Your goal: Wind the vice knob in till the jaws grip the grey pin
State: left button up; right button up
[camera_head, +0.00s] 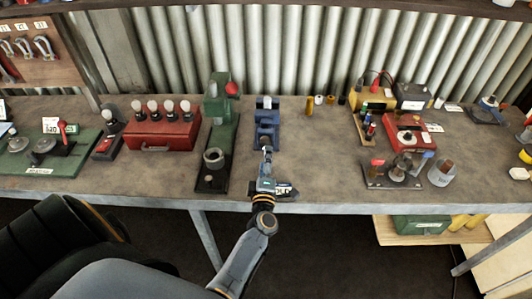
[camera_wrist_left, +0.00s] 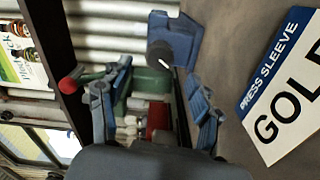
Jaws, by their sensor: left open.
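The blue vice (camera_head: 267,122) stands on the bench, and it also shows in the left wrist view (camera_wrist_left: 180,38). Its round dark knob (camera_wrist_left: 160,54) has a white pointer line and faces my left gripper. A small pale grey piece (camera_head: 267,102) stands at the top of the vice; it looks like the grey pin, but I cannot tell whether the jaws touch it. My left gripper (camera_head: 266,155) is at the vice's front side, its open fingers (camera_wrist_left: 157,75) spread around the line to the knob. I see no contact with the knob. My right gripper is out of view.
A green press (camera_head: 221,125) with a red knob stands close left of the vice. A red box with bulbs (camera_head: 160,130) is farther left. A "PRESS SLEEVE GOLD" sign (camera_wrist_left: 285,85) lies beside my left wrist.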

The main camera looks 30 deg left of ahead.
aim_at(266, 141)
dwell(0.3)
